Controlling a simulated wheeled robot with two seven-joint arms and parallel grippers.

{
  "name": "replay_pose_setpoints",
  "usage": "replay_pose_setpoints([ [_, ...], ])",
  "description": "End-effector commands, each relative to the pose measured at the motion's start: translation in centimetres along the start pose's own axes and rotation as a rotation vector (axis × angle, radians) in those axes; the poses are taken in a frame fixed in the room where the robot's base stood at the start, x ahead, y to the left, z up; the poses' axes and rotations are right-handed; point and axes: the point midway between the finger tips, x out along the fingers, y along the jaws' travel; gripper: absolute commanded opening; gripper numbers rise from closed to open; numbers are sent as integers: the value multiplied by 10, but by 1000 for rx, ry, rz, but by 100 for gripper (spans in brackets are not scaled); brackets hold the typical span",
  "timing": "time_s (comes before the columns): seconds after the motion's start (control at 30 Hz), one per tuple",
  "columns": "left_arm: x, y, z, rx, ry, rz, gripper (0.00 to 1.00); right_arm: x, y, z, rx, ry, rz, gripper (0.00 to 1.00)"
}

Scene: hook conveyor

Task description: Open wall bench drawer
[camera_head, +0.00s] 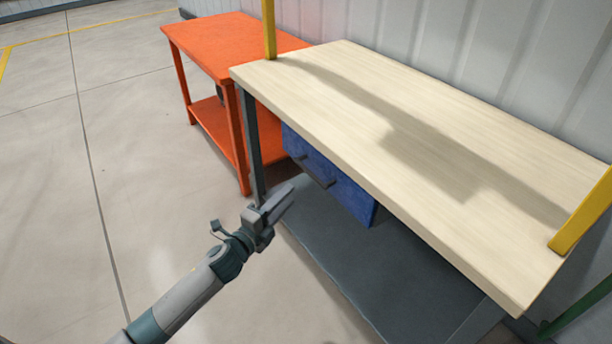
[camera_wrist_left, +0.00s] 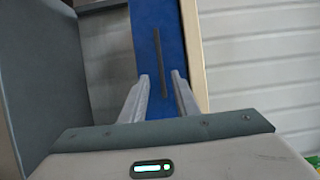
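The wall bench (camera_head: 400,130) has a pale wooden top and a grey lower shelf (camera_head: 340,270). A blue drawer (camera_head: 345,188) hangs under the top, near the bench's left end, with a dark bar handle (camera_head: 318,171) on its front. The drawer looks shut. My left gripper (camera_head: 286,199) is in front of and below the handle, apart from it. In the left wrist view its two fingers (camera_wrist_left: 160,90) are spread with a gap between them, and the handle (camera_wrist_left: 158,62) shows ahead, in line with the gap. My right gripper is not in view.
An orange table (camera_head: 225,45) stands beyond the bench's left end. A grey bench leg (camera_head: 251,145) is left of the drawer. Yellow posts (camera_head: 585,212) rise at the bench top. The floor (camera_head: 110,150) at the left is clear.

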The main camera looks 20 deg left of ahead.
Motion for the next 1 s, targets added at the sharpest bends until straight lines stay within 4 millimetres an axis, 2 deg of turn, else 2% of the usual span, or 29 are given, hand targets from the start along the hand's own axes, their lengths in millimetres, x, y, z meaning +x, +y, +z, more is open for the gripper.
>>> replay_pose_setpoints([
  [0.3, 58, -1, 0, -1, 0, -1, 28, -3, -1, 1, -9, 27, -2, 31],
  [0.5, 88, 0, 0, 0, 0, 0, 28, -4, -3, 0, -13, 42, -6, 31],
  [0.7, 104, 0, -1, -1, 0, 0, 28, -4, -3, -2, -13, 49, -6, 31],
  [1.0, 107, 0, -1, 0, 1, 0, 28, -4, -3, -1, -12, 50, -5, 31],
])
